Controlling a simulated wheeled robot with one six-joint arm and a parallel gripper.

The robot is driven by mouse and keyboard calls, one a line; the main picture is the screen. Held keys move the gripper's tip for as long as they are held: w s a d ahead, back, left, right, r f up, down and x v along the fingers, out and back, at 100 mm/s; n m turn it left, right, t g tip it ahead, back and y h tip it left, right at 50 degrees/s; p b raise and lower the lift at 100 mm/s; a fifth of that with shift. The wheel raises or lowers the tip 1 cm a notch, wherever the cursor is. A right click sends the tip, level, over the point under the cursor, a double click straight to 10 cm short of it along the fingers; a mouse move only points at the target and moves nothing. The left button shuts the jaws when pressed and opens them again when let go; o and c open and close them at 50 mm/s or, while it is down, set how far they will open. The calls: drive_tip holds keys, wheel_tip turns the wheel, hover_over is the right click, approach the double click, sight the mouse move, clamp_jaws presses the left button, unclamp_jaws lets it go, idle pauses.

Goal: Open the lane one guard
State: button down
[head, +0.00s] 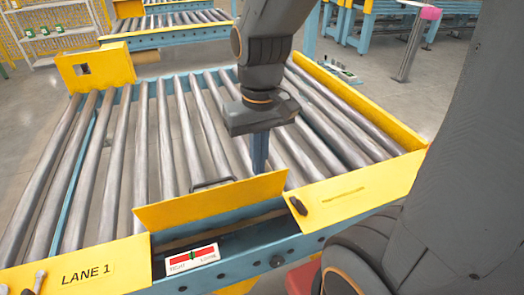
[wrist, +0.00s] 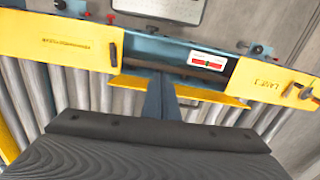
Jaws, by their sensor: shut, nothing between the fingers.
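The lane one guard (head: 210,203) is a yellow panel with a black handle (head: 213,183), in the lower middle of the head view. It stands tilted up on the roller side of a dark opening, which is exposed in front of it. In the wrist view the guard (wrist: 215,96) shows as a yellow strip on both sides of my fingers. My gripper (head: 260,160) is shut and empty. Its blue fingers point down just behind the guard's right part; their tips (wrist: 160,82) overlap the guard in the wrist view, and I cannot tell whether they touch.
A red and green indicator label (head: 192,259) sits in the opening. The LANE 1 plate (head: 110,262) is on the left, and a yellow plate with a dark latch (head: 298,205) on the right. Rollers (head: 140,150) fill the bed behind. A yellow side rail (head: 350,95) borders the right.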

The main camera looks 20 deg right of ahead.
drive_tip(key=w+d+p, duration=0.3)
drive_tip(key=w+p, duration=1.1)
drive_tip(key=p, duration=0.1)
drive_tip(key=shift+m, duration=0.4)
drive_tip(key=shift+s+f+p, duration=0.65)
drive_tip(key=shift+f+p, duration=0.1)
drive_tip(key=shift+f, duration=1.1)
drive_tip(key=shift+s+f+p, duration=0.6)
drive_tip(key=shift+f+p, duration=0.15)
drive_tip(key=shift+f, duration=1.15)
drive_tip(key=shift+s+f+p, duration=0.65)
drive_tip(key=shift+f+p, duration=0.1)
drive_tip(key=shift+f, duration=1.1)
drive_tip(key=s, duration=0.3)
drive_tip(key=shift+f, duration=0.25)
